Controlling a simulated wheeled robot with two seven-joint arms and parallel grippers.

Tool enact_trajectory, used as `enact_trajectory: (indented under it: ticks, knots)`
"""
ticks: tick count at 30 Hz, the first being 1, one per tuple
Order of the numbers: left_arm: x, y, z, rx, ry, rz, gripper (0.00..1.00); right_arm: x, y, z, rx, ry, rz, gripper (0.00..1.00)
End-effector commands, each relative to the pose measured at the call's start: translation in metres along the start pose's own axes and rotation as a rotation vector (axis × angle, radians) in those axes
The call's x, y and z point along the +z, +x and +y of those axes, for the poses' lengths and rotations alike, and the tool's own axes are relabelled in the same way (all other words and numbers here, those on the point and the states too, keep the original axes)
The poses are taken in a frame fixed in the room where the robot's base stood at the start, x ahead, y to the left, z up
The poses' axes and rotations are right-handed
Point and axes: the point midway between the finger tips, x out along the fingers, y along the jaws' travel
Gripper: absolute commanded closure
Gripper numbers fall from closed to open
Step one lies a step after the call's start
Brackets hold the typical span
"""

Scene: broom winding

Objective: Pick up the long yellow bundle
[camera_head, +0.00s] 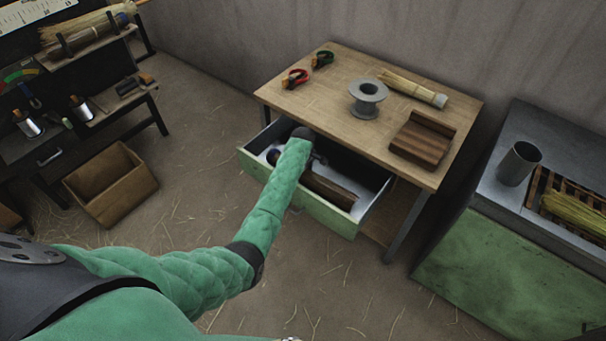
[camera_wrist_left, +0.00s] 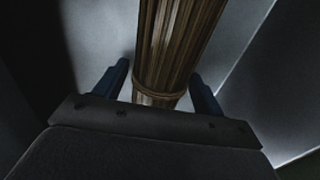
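A long yellow-brown straw bundle (camera_wrist_left: 178,45) with a tie band lies in the open drawer (camera_head: 332,218) of the wooden table. My left gripper (camera_wrist_left: 158,92) is down in the drawer with one blue finger on each side of the bundle. Gaps show between the fingers and the bundle, so it is open around it. In the head view my sleeve and hand cover most of this gripper (camera_head: 318,160). My right gripper is out of view.
A green cabinet (camera_head: 500,265) stands right with a metal cup (camera_head: 518,163) and yellow straw (camera_head: 577,214). A cardboard box (camera_head: 112,188) sits left.

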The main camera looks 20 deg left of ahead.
Motion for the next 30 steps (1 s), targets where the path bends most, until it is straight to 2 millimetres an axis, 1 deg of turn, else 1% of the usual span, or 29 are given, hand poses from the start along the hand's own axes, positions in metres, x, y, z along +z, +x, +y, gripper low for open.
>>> enact_trajectory:
  ticks: [1, 5, 6, 8, 14, 17, 20, 22, 30]
  knots:
    - [0.0, 0.0, 0.0, 0.0, 0.0, 0.0, 0.41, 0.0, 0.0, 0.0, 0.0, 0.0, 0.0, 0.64]
    - [0.0, 0.0, 0.0, 0.0, 0.0, 0.0, 0.67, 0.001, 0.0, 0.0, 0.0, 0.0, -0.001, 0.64]
    - [0.0, 0.0, 0.0, 0.0, 0.0, 0.0, 0.74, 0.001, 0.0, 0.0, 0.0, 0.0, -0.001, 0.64]
    - [0.0, 0.0, 0.0, 0.0, 0.0, 0.0, 0.81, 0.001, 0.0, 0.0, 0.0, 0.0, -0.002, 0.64]
    - [0.0, -0.001, 0.0, 0.0, 0.0, 0.0, 0.81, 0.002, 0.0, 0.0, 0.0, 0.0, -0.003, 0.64]
    - [0.0, -0.005, 0.0, 0.0, 0.0, -0.001, 0.81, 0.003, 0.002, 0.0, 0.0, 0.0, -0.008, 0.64]
    - [0.001, -0.017, 0.001, 0.002, 0.001, 0.0, 0.81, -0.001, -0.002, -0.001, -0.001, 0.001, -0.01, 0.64]
    - [0.001, -0.029, 0.001, 0.003, 0.001, 0.0, 0.81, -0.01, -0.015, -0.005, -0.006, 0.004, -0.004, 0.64]
    - [0.0, -0.077, 0.001, 0.003, 0.0, 0.0, 0.81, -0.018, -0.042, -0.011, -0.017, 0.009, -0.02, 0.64]
